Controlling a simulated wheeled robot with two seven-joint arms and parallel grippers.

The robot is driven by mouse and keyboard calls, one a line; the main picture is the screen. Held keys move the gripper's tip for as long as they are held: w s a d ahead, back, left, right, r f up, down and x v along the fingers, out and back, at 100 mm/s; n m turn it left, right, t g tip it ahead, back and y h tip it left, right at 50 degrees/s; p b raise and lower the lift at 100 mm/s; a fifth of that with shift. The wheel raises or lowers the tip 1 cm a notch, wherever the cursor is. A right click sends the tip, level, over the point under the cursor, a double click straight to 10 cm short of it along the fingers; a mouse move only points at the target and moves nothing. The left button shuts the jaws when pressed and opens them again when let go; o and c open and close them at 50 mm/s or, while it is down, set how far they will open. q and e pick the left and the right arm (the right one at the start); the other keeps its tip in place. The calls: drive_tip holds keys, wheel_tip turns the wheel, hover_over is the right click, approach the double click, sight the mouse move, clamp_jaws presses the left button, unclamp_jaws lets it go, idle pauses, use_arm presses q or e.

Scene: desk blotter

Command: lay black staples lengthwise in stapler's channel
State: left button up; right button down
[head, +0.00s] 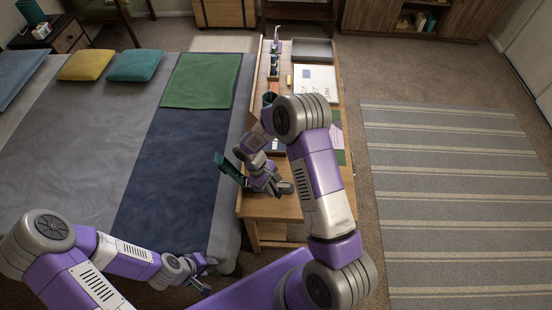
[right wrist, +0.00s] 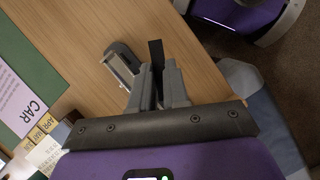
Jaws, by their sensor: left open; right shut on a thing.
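The black staples (right wrist: 156,52) show as a dark strip standing out from between the fingers of my right gripper (right wrist: 160,80) in the right wrist view. That gripper is shut on them. The grey stapler (right wrist: 123,62) lies on the desk just left of the fingers, with a pale channel showing; part of it is hidden behind a finger. In the head view my right gripper (head: 274,184) is low over the near part of the desk, beside the stapler (head: 286,188). My left gripper (head: 209,275) is open and empty, off the desk by the bed.
The wooden desk (head: 285,210) has bare room at its near end. A green blotter (right wrist: 28,72) with a paper marked CAR (right wrist: 18,92) and yellow tabs (right wrist: 45,123) lie to the left. The bed (head: 150,180) stands along the desk's left side.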

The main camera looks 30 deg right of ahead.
drive_tip(key=w+d+r+n+t+h+p, duration=0.1)
drive_tip(key=w+d+r+n, duration=0.2)
drive_tip(key=d+r+n, duration=0.1)
drive_tip(key=shift+r+n+t+h+p, duration=0.35)
drive_tip(key=shift+r+n, duration=0.3)
drive_tip(key=shift+n, duration=0.35)
drive_tip(key=shift+f, duration=0.1)
drive_tip(key=b, duration=0.5)
hover_over(281, 185)
drive_tip(key=a, duration=0.1)
drive_tip(key=shift+w+a+f, duration=0.1)
drive_tip(key=shift+w+f, duration=0.1)
drive_tip(key=shift+f, duration=1.2)
drive_tip(key=shift+w+a+f, duration=0.1)
drive_tip(key=shift+w+f, duration=0.05)
drive_tip(key=shift+f, duration=1.25)
drive_tip(key=shift+f+b, duration=1.15)
drive_tip(key=shift+f, duration=0.1)
drive_tip(key=c, duration=1.1)
unclamp_jaws()
drive_tip(key=shift+o, duration=0.2)
